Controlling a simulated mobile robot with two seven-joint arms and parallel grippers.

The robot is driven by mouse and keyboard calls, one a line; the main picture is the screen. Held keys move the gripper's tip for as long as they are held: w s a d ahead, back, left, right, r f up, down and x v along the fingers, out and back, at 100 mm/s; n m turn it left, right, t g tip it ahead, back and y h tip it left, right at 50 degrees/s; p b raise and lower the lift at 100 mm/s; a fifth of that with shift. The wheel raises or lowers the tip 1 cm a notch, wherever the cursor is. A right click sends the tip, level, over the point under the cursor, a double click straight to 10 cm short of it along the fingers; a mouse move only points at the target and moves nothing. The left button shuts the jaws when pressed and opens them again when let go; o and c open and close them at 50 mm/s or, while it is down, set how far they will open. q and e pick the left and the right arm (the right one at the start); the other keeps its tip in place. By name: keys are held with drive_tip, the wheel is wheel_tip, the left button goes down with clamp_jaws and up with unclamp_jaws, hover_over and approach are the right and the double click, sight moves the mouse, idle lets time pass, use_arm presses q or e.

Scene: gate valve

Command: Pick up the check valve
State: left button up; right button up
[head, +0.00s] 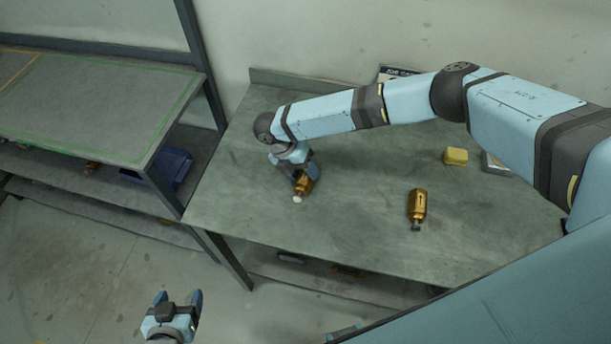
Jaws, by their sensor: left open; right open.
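Two brass valve-like pieces lie on the grey-green workbench (345,225); I cannot tell from their shape which is the check valve. One brass piece (303,186), with a pale round end, is at the left part of the bench. My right gripper (304,178) is down at this piece, its jaws open and partly hiding it; contact cannot be made out. The other brass piece (417,204), with a dark marking and a grey end, lies apart at centre right. My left gripper (177,302) is open and empty, low over the floor in front of the bench.
A yellow block (455,156) and a grey box (494,163) are at the bench's back right, near my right arm. A second bench (95,105) with a green outline stands at left, with a blue bin (168,168) beneath. The bench's front middle is clear.

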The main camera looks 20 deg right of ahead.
drive_tip(key=shift+f, duration=0.1)
drive_tip(key=shift+c, duration=0.5)
drive_tip(key=c, duration=0.8)
drive_tip(key=shift+o, duration=0.2)
